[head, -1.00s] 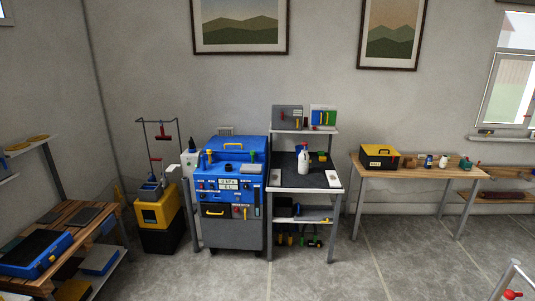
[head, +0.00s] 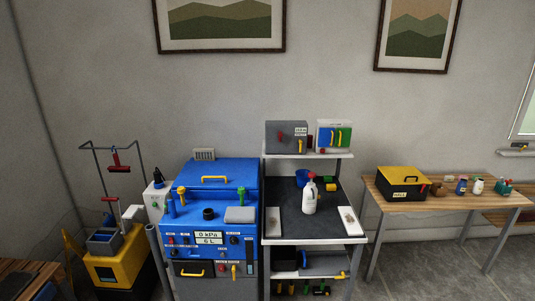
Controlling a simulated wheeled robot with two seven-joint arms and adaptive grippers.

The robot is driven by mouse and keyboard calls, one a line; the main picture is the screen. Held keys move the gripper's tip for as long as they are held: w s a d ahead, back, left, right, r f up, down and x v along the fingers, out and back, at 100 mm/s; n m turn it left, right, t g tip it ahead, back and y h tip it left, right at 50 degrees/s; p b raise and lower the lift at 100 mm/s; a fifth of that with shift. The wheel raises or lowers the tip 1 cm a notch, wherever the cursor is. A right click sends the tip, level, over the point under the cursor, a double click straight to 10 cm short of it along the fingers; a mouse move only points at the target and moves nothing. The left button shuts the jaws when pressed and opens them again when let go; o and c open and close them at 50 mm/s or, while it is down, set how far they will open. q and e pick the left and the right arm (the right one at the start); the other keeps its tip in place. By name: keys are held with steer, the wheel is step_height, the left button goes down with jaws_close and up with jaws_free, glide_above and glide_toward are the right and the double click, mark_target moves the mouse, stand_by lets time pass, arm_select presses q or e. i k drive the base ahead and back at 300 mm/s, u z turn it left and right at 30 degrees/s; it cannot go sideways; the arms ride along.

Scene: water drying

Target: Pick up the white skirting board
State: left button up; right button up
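Two flat white boards lie on the dark-topped workbench. The right white board (head: 351,221) has a brownish patch and lies along the right edge. I cannot tell for certain which is the skirting board. Neither of my grippers is in view.
The workbench (head: 329,240) also holds a white bottle (head: 310,197) and a blue cup (head: 302,178). A blue machine (head: 213,260) stands directly left of it. A wooden table (head: 449,199) with a black and yellow toolbox (head: 403,184) stands right. A yellow cart (head: 117,264) stands at left.

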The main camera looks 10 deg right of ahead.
mark_target(352, 225)
steer(key=i, duration=1.3)
steer(key=z, duration=1.85)
steer(key=i, duration=1.55)
steer(key=u, duration=2.05)
